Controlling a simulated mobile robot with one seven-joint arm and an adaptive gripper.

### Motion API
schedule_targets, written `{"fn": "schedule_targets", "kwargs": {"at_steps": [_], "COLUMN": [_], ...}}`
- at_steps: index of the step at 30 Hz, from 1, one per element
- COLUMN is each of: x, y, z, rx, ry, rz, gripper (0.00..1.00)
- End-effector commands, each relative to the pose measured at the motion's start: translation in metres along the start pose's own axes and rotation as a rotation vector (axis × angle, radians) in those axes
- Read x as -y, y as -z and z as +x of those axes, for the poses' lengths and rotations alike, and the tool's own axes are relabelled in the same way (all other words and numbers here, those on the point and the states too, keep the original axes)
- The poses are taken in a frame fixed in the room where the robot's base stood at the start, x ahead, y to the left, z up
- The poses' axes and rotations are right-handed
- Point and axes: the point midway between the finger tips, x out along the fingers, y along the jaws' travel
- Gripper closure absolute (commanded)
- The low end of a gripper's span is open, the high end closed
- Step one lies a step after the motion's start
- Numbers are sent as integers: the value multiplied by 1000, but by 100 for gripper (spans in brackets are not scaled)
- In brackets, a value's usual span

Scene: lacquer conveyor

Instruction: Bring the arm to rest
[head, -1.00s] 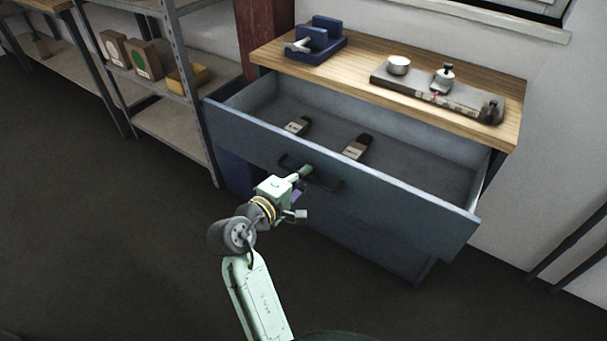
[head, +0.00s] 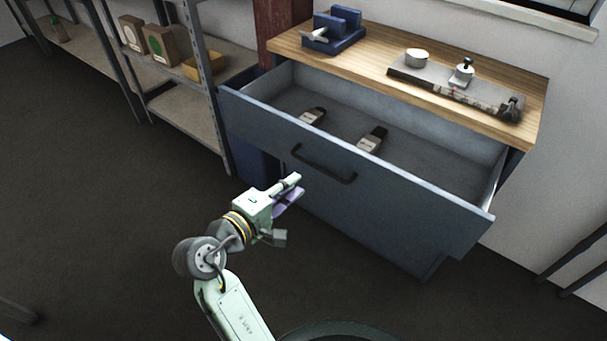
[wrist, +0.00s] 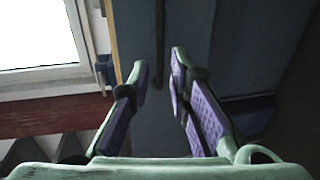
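My gripper (head: 297,189) is in front of the drawer cabinet, apart from the drawer handle (head: 323,164). In the wrist view its two purple-padded fingers (wrist: 159,70) stand apart with nothing between them. The dark handle (wrist: 159,35) shows beyond the fingertips there. The blue-grey drawer (head: 400,203) is pulled well out. Two small dark-and-light objects lie in it, one on the left (head: 312,117) and one nearer the middle (head: 371,140).
The wooden top (head: 385,57) bears a blue holder (head: 335,32) and a grey plate with small metal parts (head: 455,88). A metal shelf (head: 185,110) with boxes stands at left. The dark floor (head: 100,220) at left is clear.

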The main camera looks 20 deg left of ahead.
Motion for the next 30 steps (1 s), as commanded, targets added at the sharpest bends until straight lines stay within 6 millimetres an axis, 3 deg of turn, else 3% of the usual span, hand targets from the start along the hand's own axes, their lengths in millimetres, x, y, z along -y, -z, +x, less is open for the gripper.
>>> {"fn": "schedule_targets", "kwargs": {"at_steps": [6,23,26,30], "x": [0,0,-12,-58], "y": [1,0,18,78], "z": [-19,-20,-20,-32], "rx": [-2,-1,-73,-332], "ry": [0,0,-19,-72], "rz": [-1,0,47,223], "gripper": [82,82,82,82]}}
